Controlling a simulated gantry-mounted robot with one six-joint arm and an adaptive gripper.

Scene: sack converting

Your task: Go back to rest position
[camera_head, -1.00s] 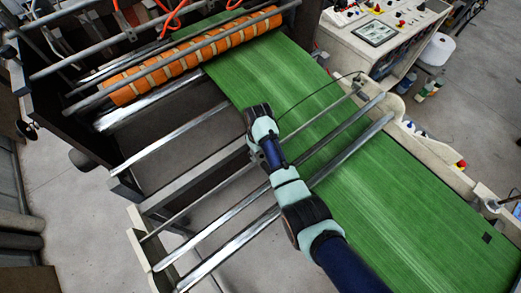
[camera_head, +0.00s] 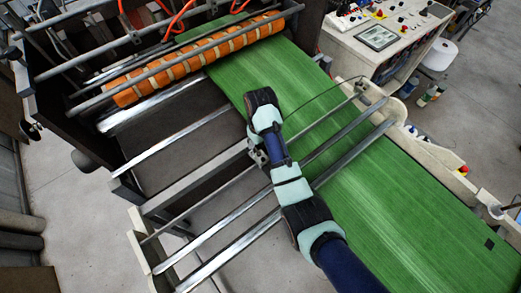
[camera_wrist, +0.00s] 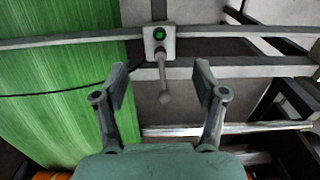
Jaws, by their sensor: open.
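My gripper (camera_wrist: 162,84) is open in the wrist view, its two fingers apart with nothing held between them. Beyond the fingers is a small pale box with a green button (camera_wrist: 159,34) on a metal bar. A grey rod with a rounded end (camera_wrist: 165,92) shows in the gap between the fingers, and I cannot tell how far it is from them. In the head view my gripper (camera_head: 259,157) is small and partly hidden by my wrist, close to the left edge of the green web (camera_head: 405,190).
Metal bars (camera_head: 215,227) cross the machine frame below my arm. An orange-banded roller (camera_head: 190,62) lies at the upper left. A control console (camera_head: 380,38) stands at the upper right. Grey floor (camera_head: 75,210) is clear at the left.

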